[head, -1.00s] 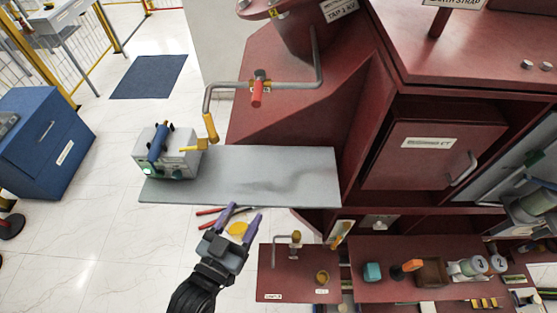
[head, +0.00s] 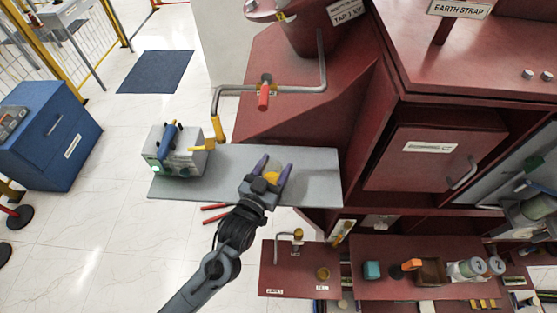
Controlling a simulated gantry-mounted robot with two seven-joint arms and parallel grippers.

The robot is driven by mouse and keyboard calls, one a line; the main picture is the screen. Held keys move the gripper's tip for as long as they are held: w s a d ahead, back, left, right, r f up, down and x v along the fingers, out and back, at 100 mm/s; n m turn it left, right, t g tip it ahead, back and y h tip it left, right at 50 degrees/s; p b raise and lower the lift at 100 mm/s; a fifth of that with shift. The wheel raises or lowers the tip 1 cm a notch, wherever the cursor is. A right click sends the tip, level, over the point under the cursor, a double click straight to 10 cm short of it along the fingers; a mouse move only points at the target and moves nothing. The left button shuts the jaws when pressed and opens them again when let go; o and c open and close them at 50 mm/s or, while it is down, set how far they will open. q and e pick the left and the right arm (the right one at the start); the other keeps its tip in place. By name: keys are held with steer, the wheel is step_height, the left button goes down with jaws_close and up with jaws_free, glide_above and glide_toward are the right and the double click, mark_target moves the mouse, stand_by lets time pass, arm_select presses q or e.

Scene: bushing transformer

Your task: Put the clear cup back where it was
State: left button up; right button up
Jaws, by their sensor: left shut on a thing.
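My left gripper (head: 273,172) has its two purple fingers on either side of a small round thing with a yellow inside (head: 271,178). It looks like the clear cup with yellow contents, but its walls are too small to make out. The gripper is shut on it, over the right half of the grey shelf (head: 318,180). I cannot tell whether the cup touches the shelf. A similar yellow round thing (head: 323,273) stands on the lower red ledge (head: 285,282), by a small label. My right gripper is not in view.
A grey instrument box (head: 182,157) with a blue handle stands at the shelf's left end. A bent pipe with a red-handled valve (head: 263,96) runs above the shelf. A small tap (head: 297,236) and a lower tray of parts (head: 372,290) lie below right.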

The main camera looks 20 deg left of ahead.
arm_select(q)
steer(key=w, duration=0.2)
steer(key=shift+w+d+r, duration=0.1)
steer(key=shift+w+r, duration=0.05)
steer(key=shift+w, duration=0.15)
steer(key=shift+w+f+p, duration=0.1)
steer(key=shift+f+p, duration=0.1)
steer(key=shift+p, duration=0.25)
steer(key=shift+f, duration=0.25)
steer(key=shift+f, duration=0.1)
steer(key=o, duration=1.1)
steer(key=shift+o, duration=0.3)
steer(key=s+b, duration=0.2)
steer(key=s, duration=1)
steer(key=shift+a, duration=0.4)
